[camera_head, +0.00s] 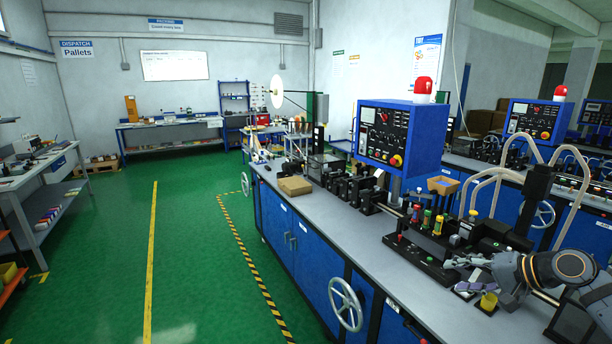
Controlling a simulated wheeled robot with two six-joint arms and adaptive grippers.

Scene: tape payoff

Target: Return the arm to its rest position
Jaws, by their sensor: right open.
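My right arm (552,268) comes in from the lower right edge, low over the near end of the blue machine bench. My right gripper (458,264) points left and is open, with nothing visible between its fingers. It is just above or beside the black fixture (420,256) on the bench; contact cannot be told. My left arm and gripper do not show.
The bench (385,285) carries a machine line, a cardboard box (294,186) and a blue control panel (400,135) with a red lamp. Pale hoses (490,180) arch near my arm. A handwheel (346,304) sticks out in front. Green floor (190,250) on the left is clear.

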